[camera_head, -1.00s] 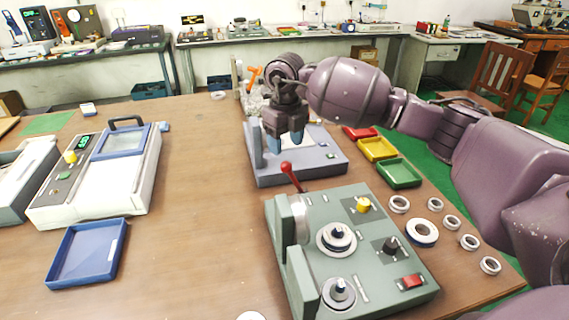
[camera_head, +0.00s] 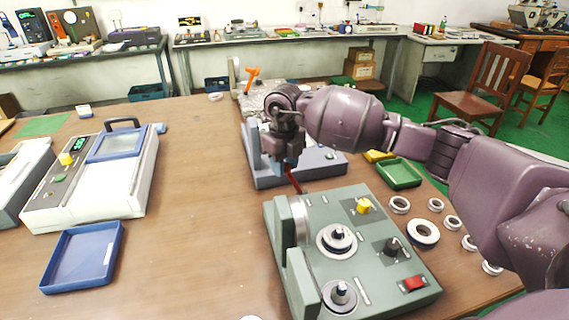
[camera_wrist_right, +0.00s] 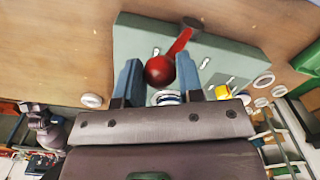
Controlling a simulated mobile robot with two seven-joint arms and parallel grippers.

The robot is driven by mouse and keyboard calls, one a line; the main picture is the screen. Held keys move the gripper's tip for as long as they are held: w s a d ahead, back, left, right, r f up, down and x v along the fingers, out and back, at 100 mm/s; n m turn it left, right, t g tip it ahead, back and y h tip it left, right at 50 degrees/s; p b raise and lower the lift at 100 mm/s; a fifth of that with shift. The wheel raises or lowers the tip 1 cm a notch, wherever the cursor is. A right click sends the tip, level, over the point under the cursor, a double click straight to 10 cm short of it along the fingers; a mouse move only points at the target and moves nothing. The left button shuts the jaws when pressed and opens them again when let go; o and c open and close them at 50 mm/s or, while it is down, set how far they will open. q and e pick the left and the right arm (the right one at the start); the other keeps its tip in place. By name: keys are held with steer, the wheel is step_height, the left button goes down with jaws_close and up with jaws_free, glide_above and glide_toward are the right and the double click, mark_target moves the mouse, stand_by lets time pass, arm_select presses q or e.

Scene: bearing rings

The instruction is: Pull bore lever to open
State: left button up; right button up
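The bore lever is a red arm with a red ball knob (camera_wrist_right: 159,71) on the grey-green machine (camera_head: 380,215). In the head view its red arm (camera_head: 293,180) rises from the machine's far left corner, and the knob is hidden by my gripper. My right gripper (camera_head: 286,162) is over the lever's top. In the right wrist view the blue fingers of my right gripper (camera_wrist_right: 158,80) are apart, with the knob between their tips and a gap on each side. My left gripper is not in view.
A grey device (camera_head: 325,160) stands just behind the machine. Several bearing rings (camera_head: 423,232) lie to its right, near a green tray (camera_head: 400,173). A blue tray (camera_head: 82,258) and a white device (camera_head: 95,180) are at left. The table between is clear.

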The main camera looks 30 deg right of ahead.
jaws_close()
steer(key=shift+s+d+r+y, duration=0.15)
steer(key=shift+d+r+y, duration=0.1)
steer(key=shift+d+y, duration=0.2)
steer(key=shift+s+d+r+t+y+p, duration=0.1)
steer(key=shift+d+r+t+y+p, duration=0.1)
steer(key=shift+d+y, duration=0.15)
steer(key=shift+s+d+r+t+y+p, duration=0.1)
steer(key=shift+d+y+p, duration=0.1)
steer(key=shift+d, duration=0.25)
arm_select(q)
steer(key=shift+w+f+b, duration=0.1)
steer(key=shift+b, duration=0.45)
arm_select(e)
steer(key=s+d+f+t+y, duration=0.1)
steer(key=s+d+y, duration=0.1)
steer(key=d+y, duration=0.4)
steer(key=shift+d+f+t, duration=0.25)
steer(key=shift+d+t, duration=0.05)
steer(key=shift+d, duration=0.85)
steer(key=shift+s+d, duration=0.1)
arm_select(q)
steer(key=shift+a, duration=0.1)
arm_select(e)
steer(key=shift+f, duration=0.15)
